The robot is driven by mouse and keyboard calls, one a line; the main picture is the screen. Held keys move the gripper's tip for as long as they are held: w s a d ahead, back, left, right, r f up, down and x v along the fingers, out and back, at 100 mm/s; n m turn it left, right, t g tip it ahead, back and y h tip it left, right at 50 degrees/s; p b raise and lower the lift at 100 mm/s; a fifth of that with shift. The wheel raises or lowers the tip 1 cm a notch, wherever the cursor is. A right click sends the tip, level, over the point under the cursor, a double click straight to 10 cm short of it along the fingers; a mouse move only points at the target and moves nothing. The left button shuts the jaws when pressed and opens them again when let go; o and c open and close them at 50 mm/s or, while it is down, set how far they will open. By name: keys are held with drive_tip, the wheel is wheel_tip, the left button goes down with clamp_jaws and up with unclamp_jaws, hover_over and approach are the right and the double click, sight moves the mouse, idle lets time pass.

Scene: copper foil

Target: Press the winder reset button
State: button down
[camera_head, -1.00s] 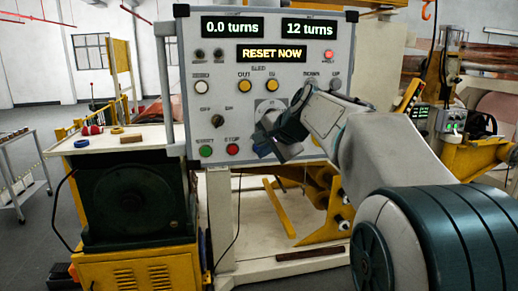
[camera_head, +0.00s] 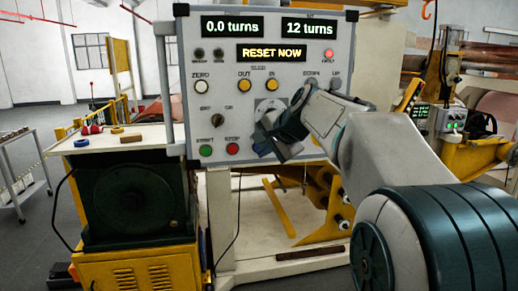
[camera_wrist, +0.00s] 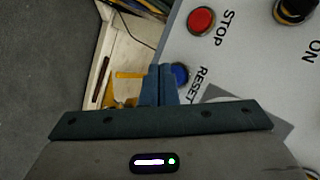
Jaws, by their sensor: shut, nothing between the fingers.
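The grey control panel (camera_head: 190,100) stands upright, with a screen (camera_head: 271,54) reading "RESET NOW". My gripper (camera_head: 268,146) is shut and empty, in front of the panel's lower middle, right of the red STOP button (camera_head: 232,149). In the wrist view its blue-grey fingertips (camera_wrist: 160,70) are close beside the blue button (camera_wrist: 180,73) labelled RESET. I cannot tell whether they touch it. The gripper hides this button in the head view. The STOP button also shows in the wrist view (camera_wrist: 201,21).
A green START button (camera_head: 206,151) and a dark selector knob (camera_head: 217,122) are near STOP. White and yellow buttons sit higher. A bench (camera_head: 105,142) with small rings stands left of the panel. A yellow machine frame (camera_head: 325,200) is below.

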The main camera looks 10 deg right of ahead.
idle(0.7)
drive_tip(key=shift+w, duration=0.45)
drive_tip(key=shift+w+p, duration=0.45)
drive_tip(key=shift+p, duration=0.05)
idle(0.5)
drive_tip(key=shift+s, duration=0.1)
drive_tip(key=shift+s+b, duration=0.5)
drive_tip(key=shift+s, duration=0.25)
drive_tip(key=s+b, duration=0.2)
drive_tip(key=s, duration=0.3)
idle(0.4)
